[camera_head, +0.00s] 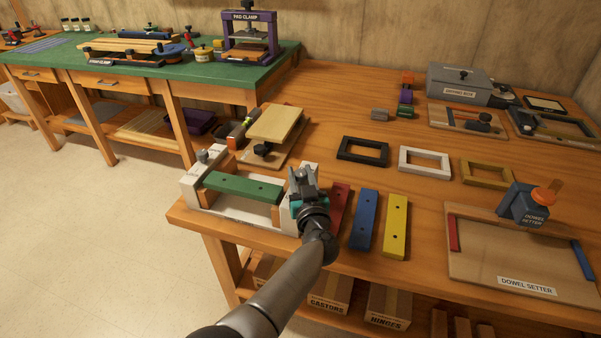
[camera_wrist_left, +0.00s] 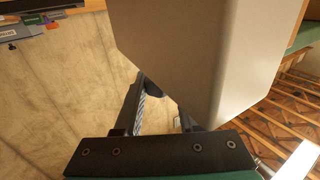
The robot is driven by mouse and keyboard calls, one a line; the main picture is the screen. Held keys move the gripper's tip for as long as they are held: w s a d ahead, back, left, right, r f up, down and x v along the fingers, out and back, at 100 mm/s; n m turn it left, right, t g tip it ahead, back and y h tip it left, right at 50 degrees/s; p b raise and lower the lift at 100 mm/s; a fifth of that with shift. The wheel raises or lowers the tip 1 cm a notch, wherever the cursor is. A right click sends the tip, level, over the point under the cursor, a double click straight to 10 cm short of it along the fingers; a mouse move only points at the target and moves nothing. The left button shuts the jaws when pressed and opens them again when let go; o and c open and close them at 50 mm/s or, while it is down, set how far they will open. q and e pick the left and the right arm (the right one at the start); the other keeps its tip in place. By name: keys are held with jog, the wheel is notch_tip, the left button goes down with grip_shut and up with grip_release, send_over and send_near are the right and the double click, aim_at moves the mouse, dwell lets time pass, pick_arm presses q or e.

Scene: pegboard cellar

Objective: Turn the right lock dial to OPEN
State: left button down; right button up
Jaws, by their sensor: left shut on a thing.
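A pale jig (camera_head: 192,190) at the bench's front left corner holds a green bar (camera_head: 240,187) between its two end blocks. A small grey dial (camera_head: 203,157) stands on top of its left block. My left gripper (camera_head: 302,178) is over the right block, shut on the right lock dial, which the gripper mostly hides in the head view. In the left wrist view a large pale block (camera_wrist_left: 210,50) fills the middle, in front of the fingers (camera_wrist_left: 160,115). I cannot read the dial's mark or its OPEN label. My right gripper is in neither view.
Red (camera_head: 338,208), blue (camera_head: 363,220) and yellow (camera_head: 395,225) bars lie right of the jig. A dowel setter board (camera_head: 480,262) is further right. Black, white and yellow frames lie behind. A wooden clamp board (camera_head: 275,130) stands close behind the jig.

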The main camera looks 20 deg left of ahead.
aim_at(301, 173)
pick_arm(q)
jog(key=shift+f+n+y, duration=0.1)
jog(key=shift+n+y, duration=0.2)
jog(key=shift+y, duration=0.2)
jog(key=c, duration=0.5)
grip_release()
jog(key=shift+r, duration=0.2)
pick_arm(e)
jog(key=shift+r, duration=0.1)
pick_arm(q)
jog(key=shift+r+p, duration=0.55)
jog(key=shift+p, duration=0.15)
notch_tip(301, 173, up, 7)
jog(key=p, duration=0.7)
jog(key=shift+f, duration=0.2)
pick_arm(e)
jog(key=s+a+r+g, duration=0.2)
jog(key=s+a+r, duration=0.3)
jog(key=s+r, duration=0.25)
pick_arm(q)
notch_tip(301, 173, up, 12)
jog(key=p, duration=1.3)
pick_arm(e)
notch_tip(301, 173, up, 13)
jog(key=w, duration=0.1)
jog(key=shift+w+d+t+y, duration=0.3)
